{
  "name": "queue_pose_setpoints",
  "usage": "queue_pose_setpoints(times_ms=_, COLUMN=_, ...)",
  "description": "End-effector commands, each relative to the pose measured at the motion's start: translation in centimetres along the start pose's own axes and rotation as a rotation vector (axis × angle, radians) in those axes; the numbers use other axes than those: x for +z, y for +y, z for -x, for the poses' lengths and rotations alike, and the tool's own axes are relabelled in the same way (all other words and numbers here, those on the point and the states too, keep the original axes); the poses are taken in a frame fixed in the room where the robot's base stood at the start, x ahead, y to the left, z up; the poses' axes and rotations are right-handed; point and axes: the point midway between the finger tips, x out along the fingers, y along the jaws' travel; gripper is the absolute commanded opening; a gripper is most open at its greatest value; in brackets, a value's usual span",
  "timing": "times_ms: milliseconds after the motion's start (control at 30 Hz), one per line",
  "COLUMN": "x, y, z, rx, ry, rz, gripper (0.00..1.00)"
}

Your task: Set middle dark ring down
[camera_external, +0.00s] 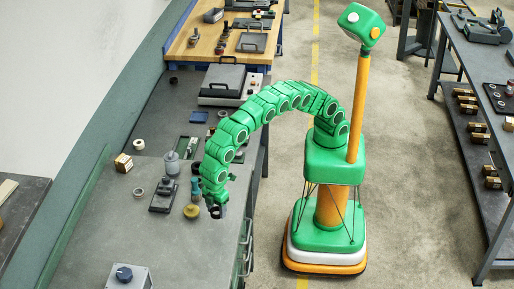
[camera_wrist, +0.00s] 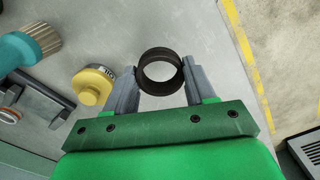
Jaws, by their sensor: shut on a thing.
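My gripper (camera_wrist: 162,72) is shut on a dark ring (camera_wrist: 160,54), with one grey finger on each side of it. The ring's open hole faces the wrist camera, and grey bench top shows through it. In the external view my gripper (camera_external: 217,207) hangs at the right edge of the grey bench (camera_external: 90,225). The ring is small and dark there, at the fingertips. I cannot tell whether the ring touches the bench.
A yellow round tool (camera_wrist: 92,86) lies left of my gripper, with a teal brush (camera_wrist: 28,48) beyond it. A knobbed box (camera_external: 128,276) stands at the front.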

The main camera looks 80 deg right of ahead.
Motion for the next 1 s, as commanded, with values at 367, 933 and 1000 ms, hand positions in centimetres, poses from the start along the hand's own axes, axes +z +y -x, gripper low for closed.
queue_pose_setpoints(times_ms=367, x=-0.9, y=0.1, z=-1.1, rx=0.000, ry=0.000, rz=0.001, gripper=0.20)
queue_pose_setpoints(times_ms=933, x=-1.0, y=0.2, z=-4.2, rx=0.000, ry=0.001, rz=0.001, gripper=0.20)
queue_pose_setpoints(times_ms=1000, x=-1.0, y=0.2, z=-4.3, rx=0.001, ry=0.001, rz=0.001, gripper=0.20)
